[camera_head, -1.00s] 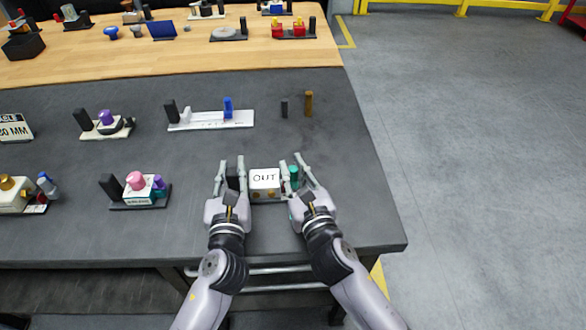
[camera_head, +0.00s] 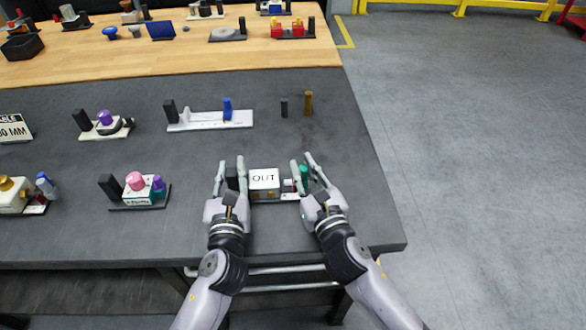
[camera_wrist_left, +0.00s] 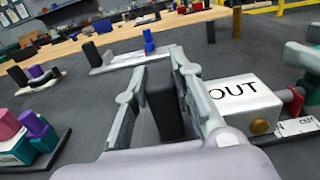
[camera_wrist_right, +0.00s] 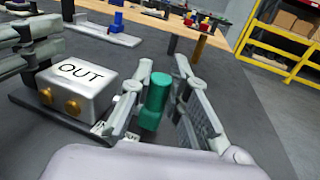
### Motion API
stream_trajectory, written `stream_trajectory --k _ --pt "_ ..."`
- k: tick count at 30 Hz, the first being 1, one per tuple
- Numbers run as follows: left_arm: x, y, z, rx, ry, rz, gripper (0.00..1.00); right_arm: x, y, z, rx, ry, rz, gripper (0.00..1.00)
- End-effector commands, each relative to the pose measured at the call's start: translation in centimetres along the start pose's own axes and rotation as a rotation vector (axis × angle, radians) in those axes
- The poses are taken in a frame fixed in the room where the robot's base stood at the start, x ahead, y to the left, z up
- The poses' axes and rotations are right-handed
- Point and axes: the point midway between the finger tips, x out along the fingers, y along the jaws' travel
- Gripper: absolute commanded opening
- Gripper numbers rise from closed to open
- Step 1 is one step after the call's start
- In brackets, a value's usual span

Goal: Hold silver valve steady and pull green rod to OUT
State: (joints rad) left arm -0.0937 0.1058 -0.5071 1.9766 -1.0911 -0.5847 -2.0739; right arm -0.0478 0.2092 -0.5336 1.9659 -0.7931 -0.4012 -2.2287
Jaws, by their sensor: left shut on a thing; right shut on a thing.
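The silver valve (camera_head: 264,184) is a metal block with OUT on its top face, and it also shows in the left wrist view (camera_wrist_left: 245,104) and right wrist view (camera_wrist_right: 78,88). My left gripper (camera_head: 231,167) is shut on the black upright post (camera_wrist_left: 165,108) at the valve's left end. My right gripper (camera_head: 305,163) is shut on the green rod handle (camera_wrist_right: 155,100), right of the valve and apart from it. A red collar and thin shaft (camera_wrist_left: 292,103) show between block and handle. A white scale strip (camera_wrist_left: 296,127) lies beneath them.
A fixture with a blue knob (camera_head: 228,108) stands behind, and one with a pink knob (camera_head: 136,181) to the left. Two small posts, one brown (camera_head: 308,104), stand at the back right. The dark tabletop (camera_head: 350,180) is clear on the right.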

Motion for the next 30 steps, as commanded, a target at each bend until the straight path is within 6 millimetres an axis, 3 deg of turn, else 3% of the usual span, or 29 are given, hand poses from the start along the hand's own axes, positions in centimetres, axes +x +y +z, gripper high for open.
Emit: stream_trajectory --k 4,13,14,21,23,30 --pt "0.0 0.2 -0.5 0.0 0.01 0.006 0.0 -0.4 -1.8 -0.2 -0.005 0.004 -0.004 0.0" --pt "0.0 0.3 -0.5 0.002 0.01 0.008 0.0 -0.5 -2.1 -0.2 -0.002 0.005 -0.008 0.0" --pt "0.0 0.3 -0.5 0.002 0.01 0.009 0.0 -0.5 -2.1 -0.2 -0.003 0.005 -0.009 0.17" --pt "0.0 0.4 -0.5 0.003 0.009 0.01 0.0 -0.5 -2.0 -0.1 -0.003 0.004 -0.007 0.33" --pt "0.0 0.3 -0.5 0.003 0.009 0.01 0.0 -0.5 -2.0 -0.1 -0.003 0.004 -0.006 0.37" --pt "0.0 0.3 -0.4 0.004 0.009 0.009 0.0 -0.5 -1.9 -0.1 -0.002 0.002 -0.003 0.38"
